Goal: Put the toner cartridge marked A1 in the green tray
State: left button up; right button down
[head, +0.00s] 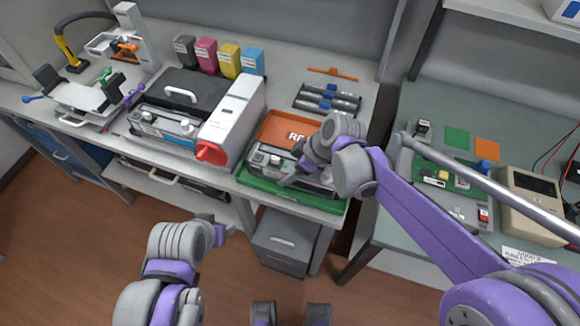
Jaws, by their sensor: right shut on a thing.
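A grey and black toner cartridge (263,158) lies lengthwise in or just above the green tray (282,202) at the front right of the bench; I cannot tell whether it touches the tray floor. No A1 mark is readable on it. My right gripper (293,178) reaches in from the right and is shut on the cartridge; the wrist hides part of its right side. My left gripper (225,229) is low in front of the bench, over the floor, away from the cartridge; its jaws are too small to judge.
An orange tray (277,127) with partly hidden lettering adjoins the green tray behind. A printer (232,118) with another cartridge (165,128) in front stands left. Coloured toner boxes (229,60) line the back. A grey drawer cabinet (285,242) is below. A second bench (405,105) stands right.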

grip_release()
jog(key=shift+r, duration=0.15)
jog(key=p+v, duration=0.1)
jog(key=v, duration=0.9)
jog(key=shift+s+d+r, duration=0.1)
jog(key=shift+d+r, duration=0.05)
jog(key=shift+r, duration=0.15)
jog(key=s+d+m+h, duration=0.1)
jog(key=s+d+m, duration=0.1)
jog(key=s+d+f+m+t+h, duration=0.1)
jog(key=s+d+m, duration=0.1)
jog(key=s+d+f+m, duration=0.1)
jog(key=s+d+m, duration=0.1)
jog(key=shift+s+d+f+t+h, duration=0.25)
jog(key=shift+s+d+t+h, duration=0.05)
jog(key=shift+s+d+h, duration=0.1)
jog(key=s+d+f+m+t+h, duration=0.2)
jog(key=s+d+f+m+h, duration=0.1)
jog(key=s+d+m, duration=0.4)
jog(key=shift+s+f+m+p, duration=0.4)
jog(key=shift+f+m, duration=0.3)
jog(key=shift+f, duration=0.15)
